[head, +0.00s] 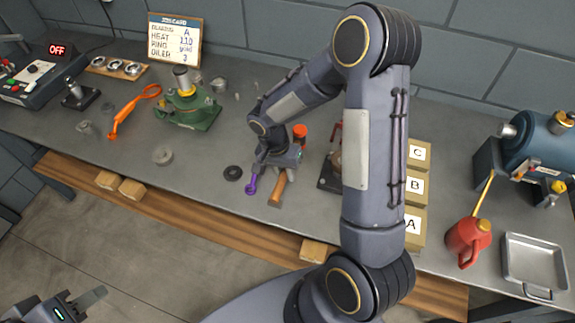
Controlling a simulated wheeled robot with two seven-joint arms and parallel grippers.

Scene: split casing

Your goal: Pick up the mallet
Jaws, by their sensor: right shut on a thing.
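The mallet's wooden handle (277,190) points toward the front edge of the bench. An orange-red piece (300,131) behind my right gripper looks like its head; the middle is hidden by the gripper. My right gripper (273,166) reaches down over the bench and is shut on the mallet, with the handle end sticking out in front. Whether the mallet touches the bench is hard to tell. My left gripper (92,298) is at the lower left corner, away from the bench and partly cut off; its opening cannot be made out.
A purple ring-ended tool (251,187) lies close left of the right gripper, near a black ring (233,173). A green fixture (188,108) and orange tool (131,110) are further left.

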